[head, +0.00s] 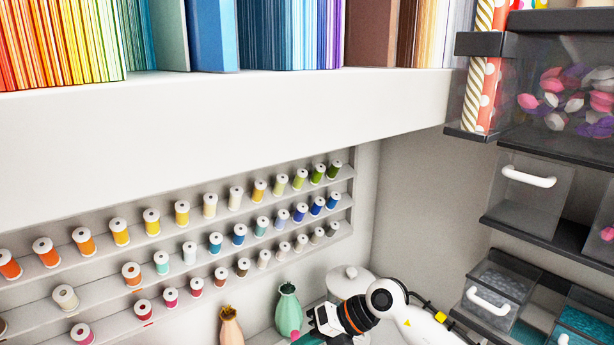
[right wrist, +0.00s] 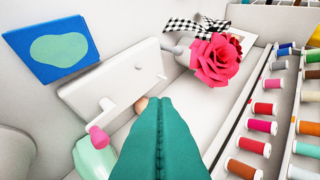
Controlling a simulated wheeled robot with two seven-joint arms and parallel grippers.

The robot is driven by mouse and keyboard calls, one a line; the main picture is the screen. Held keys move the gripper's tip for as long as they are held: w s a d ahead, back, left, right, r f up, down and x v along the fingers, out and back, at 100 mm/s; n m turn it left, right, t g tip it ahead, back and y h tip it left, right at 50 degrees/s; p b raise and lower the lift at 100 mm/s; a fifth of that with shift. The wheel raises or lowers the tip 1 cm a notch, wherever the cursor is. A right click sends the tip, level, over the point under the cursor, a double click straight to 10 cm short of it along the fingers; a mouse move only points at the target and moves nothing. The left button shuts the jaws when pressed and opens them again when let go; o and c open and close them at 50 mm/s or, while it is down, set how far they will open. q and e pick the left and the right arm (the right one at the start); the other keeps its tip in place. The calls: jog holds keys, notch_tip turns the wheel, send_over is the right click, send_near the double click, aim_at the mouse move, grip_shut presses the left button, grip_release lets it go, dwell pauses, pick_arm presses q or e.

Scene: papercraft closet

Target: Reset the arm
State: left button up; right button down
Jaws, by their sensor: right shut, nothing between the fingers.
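My right arm comes in at the lower right of the head view. Its gripper (head: 308,339) is at the bottom edge, close to a mint vase (head: 288,309) and a peach vase (head: 230,326), and is partly cut off. In the right wrist view the teal fingers of my right gripper (right wrist: 158,99) are closed together and hold nothing. I cannot tell whether they touch anything. My left gripper is in neither view.
Shelves of thread spools (head: 182,214) line the back wall under a wide white shelf (head: 240,120). Clear drawers (head: 530,190) stand at the right. A white lidded jar (head: 347,280) is behind my right arm. The right wrist view also shows a pink paper flower (right wrist: 213,60) and a blue card (right wrist: 48,45).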

jog(key=s+a+r+m+t+y, duration=0.1)
jog(key=a+r+m+t+y, duration=0.1)
jog(key=r+m+t+y, duration=0.25)
jog(key=s+a+r+m+t+y, duration=0.2)
jog(key=r+m+t+y, duration=0.1)
jog(key=r+y, duration=0.25)
jog(key=w+d+m+t+h, duration=0.2)
jog(key=d+m+t+h, duration=1.05)
jog(key=m, duration=0.55)
jog(key=s+d+f+m+g+h, duration=0.7)
jog(key=d+f+m+h, duration=0.3)
jog(key=f, duration=0.3)
jog(key=s+d+f+m+g+y, duration=0.1)
jog(key=s+f+g, duration=0.45)
jog(key=s, duration=0.45)
jog(key=s+d+f+m+g+y, duration=0.15)
jog(key=s+f+g, duration=0.4)
jog(key=s, duration=0.55)
notch_tip(320, 180, down, 30)
jog(key=n+b, duration=0.1)
jog(key=b, duration=0.5)
jog(key=s+d+f+b, duration=0.1)
jog(key=s+f+b, duration=0.1)
jog(key=s+f, duration=0.6)
jog(key=s+d+f+g+b, duration=0.1)
jog(key=s+d+f+b, duration=0.1)
jog(key=s+f, duration=0.7)
notch_tip(320, 180, down, 5)
jog(key=shift+r+g, duration=0.2)
jog(key=shift+g, duration=0.1)
